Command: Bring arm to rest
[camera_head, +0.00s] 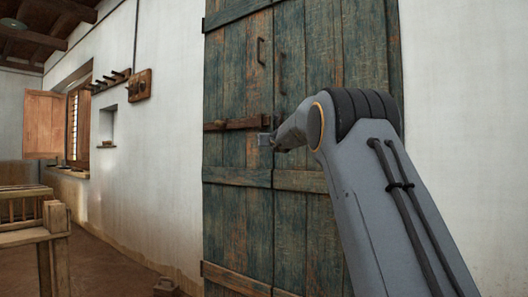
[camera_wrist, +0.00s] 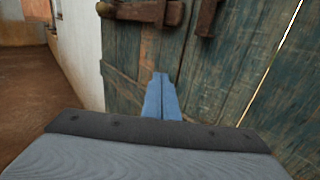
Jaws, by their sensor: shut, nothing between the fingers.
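My gripper (camera_head: 266,139) is at the end of my raised grey arm, in front of the weathered green wooden double door (camera_head: 235,85) in the head view. In the wrist view, the two blue-grey fingers (camera_wrist: 160,80) are together with nothing between them. The bolt also shows in the head view (camera_head: 236,124), just left of the fingertips. I cannot tell whether the fingertips touch the door.
Pegs on a wooden board (camera_head: 138,85) and a wall niche (camera_head: 107,126) are on the white wall at left. A wooden loom frame (camera_head: 55,222) stands at lower left. A small wooden object (camera_head: 165,287) is on the floor. Brown floor (camera_head: 100,268) between them looks clear.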

